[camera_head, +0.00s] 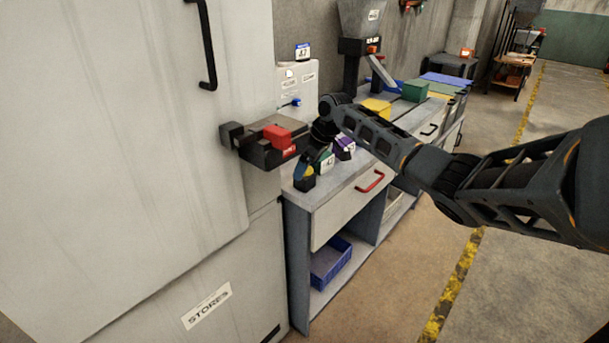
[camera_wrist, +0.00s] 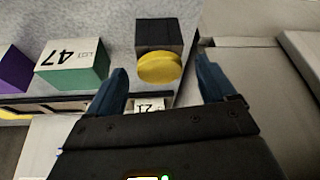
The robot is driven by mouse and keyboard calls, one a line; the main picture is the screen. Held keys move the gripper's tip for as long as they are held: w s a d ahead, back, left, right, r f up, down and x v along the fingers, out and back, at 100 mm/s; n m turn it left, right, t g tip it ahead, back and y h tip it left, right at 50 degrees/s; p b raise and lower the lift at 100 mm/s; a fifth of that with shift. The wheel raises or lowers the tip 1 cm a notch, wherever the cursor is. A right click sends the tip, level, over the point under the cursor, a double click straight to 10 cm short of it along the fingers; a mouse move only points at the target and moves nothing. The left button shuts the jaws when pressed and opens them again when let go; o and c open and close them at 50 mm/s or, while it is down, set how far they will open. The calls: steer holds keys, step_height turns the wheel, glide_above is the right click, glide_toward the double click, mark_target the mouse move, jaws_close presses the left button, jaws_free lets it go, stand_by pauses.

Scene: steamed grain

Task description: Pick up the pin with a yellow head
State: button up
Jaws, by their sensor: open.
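The pin with a yellow head shows in the wrist view as a dark square block (camera_wrist: 160,36) with a round yellow disc (camera_wrist: 158,69) on its near side. It stands on the grey counter. My gripper (camera_wrist: 161,78) is open, with one blue finger to each side of the yellow head and no visible contact. In the head view the yellow head (camera_head: 309,172) shows at the counter's near end, close under my gripper (camera_head: 306,162), which partly covers it.
A green block marked 47 (camera_wrist: 75,62) and a purple block (camera_wrist: 13,70) stand left of the pin in the wrist view. A wall-side holder with a red block (camera_head: 277,137) is near my wrist. The counter has a red-handled drawer (camera_head: 345,200).

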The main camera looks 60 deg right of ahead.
steer(key=shift+c, duration=0.4)
steer(key=c, duration=1)
steer(key=shift+c, duration=0.8)
steer(key=shift+r, duration=0.1)
